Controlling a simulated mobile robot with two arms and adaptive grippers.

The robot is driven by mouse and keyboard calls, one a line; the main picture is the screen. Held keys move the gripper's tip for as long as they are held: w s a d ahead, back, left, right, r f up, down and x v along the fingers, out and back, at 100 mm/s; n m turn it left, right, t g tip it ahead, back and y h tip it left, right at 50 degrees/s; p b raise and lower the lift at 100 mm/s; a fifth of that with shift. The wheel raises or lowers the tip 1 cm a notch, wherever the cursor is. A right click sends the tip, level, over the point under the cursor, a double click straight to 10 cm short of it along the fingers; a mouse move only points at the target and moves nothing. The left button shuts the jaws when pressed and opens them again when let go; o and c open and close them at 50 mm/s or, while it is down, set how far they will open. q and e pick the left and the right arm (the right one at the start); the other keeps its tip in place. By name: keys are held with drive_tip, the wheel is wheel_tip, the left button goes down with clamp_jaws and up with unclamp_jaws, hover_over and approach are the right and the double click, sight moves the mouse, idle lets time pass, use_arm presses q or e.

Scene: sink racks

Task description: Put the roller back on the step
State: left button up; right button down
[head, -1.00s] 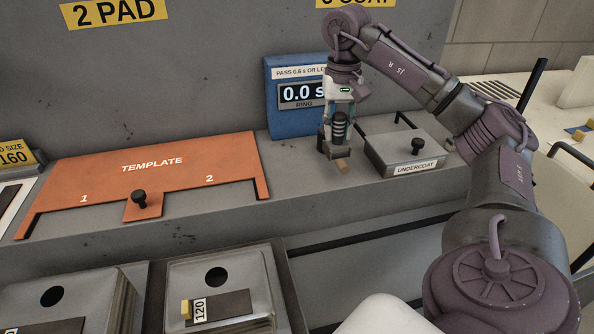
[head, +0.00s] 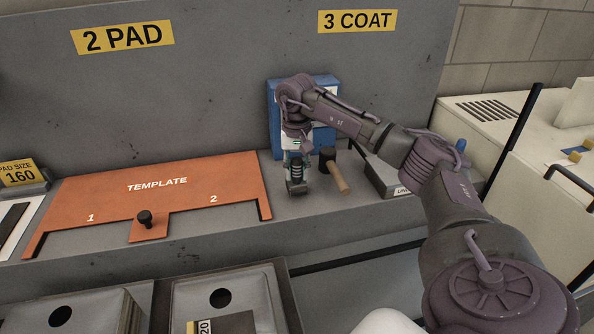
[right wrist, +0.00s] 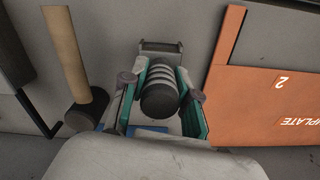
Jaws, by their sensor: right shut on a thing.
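The roller has a black ribbed grip and a grey head (head: 297,188), and it stands upright in my right gripper (head: 297,172). In the right wrist view the fingers lie on either side of the ribbed grip (right wrist: 160,92), with the grey head (right wrist: 160,48) beyond it. The roller is over the grey step (head: 235,238), between the orange template and a mallet. I cannot tell whether its head touches the step. My left gripper is not in view.
The black-headed mallet (head: 337,177) with a wooden handle lies close right of the roller. Behind stands the blue ring gauge (head: 274,110), partly hidden by my arm. The undercoat box (head: 372,172) is farther right. The orange template (head: 155,190) is left.

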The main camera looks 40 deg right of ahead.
drive_tip(key=shift+f, duration=0.7)
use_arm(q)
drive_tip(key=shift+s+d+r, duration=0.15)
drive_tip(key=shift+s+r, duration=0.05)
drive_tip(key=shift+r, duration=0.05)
use_arm(e)
drive_tip(key=shift+w, duration=0.1)
drive_tip(key=shift+f, duration=0.2)
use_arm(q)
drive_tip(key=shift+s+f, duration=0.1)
use_arm(e)
drive_tip(key=c, duration=0.9)
unclamp_jaws()
drive_tip(key=shift+o, duration=0.2)
drive_tip(key=shift+r, duration=0.45)
use_arm(q)
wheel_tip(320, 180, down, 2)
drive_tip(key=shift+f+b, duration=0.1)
drive_tip(key=shift+b, duration=0.95)
use_arm(e)
wheel_tip(320, 180, up, 12)
drive_tip(key=shift+f, duration=0.2)
